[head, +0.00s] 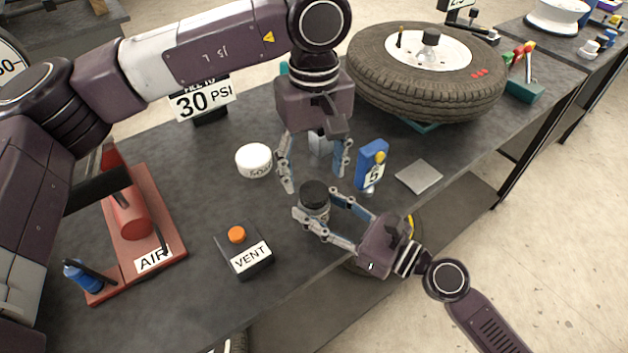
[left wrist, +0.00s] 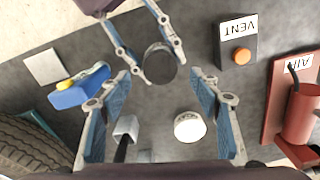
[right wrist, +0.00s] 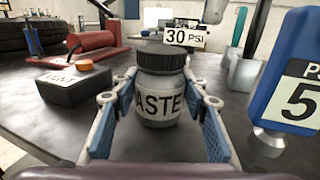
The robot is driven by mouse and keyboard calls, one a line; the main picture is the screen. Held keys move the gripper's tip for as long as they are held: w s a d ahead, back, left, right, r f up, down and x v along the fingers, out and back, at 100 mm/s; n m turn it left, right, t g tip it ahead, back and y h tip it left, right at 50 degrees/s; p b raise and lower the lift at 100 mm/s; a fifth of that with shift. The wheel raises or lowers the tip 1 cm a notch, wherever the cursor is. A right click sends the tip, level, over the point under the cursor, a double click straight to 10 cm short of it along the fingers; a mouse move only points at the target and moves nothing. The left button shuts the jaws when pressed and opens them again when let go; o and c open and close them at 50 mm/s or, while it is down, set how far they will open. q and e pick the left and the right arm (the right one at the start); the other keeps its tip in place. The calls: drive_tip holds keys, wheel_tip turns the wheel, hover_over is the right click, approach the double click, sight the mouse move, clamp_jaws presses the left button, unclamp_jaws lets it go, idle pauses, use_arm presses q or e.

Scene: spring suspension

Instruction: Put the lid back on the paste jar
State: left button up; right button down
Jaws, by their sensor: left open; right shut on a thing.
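The paste jar (right wrist: 160,104) is a grey jar with a white label, upright on the dark table. Its ribbed black lid (right wrist: 161,57) sits on top and looks level; whether it is fastened I cannot tell. The lid also shows in the head view (head: 314,193) and the left wrist view (left wrist: 160,62). My right gripper (head: 317,206) is shut on the jar's sides, one finger on each side below the lid. My left gripper (head: 315,173) points down above the jar, open and empty, its fingers apart from the lid.
A round white container (head: 254,160) stands left of the jar. The VENT box (head: 243,250) with an orange button is nearer the front edge. A blue gauge block (head: 372,163) and a flat grey plate (head: 419,177) lie to the right. A tyre (head: 428,80) sits behind.

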use_arm(q)
wheel_tip(320, 180, up, 8)
drive_tip(key=shift+r, duration=0.1)
use_arm(e)
drive_tip(key=c, duration=1.1)
unclamp_jaws()
drive_tip(key=v, duration=1.2)
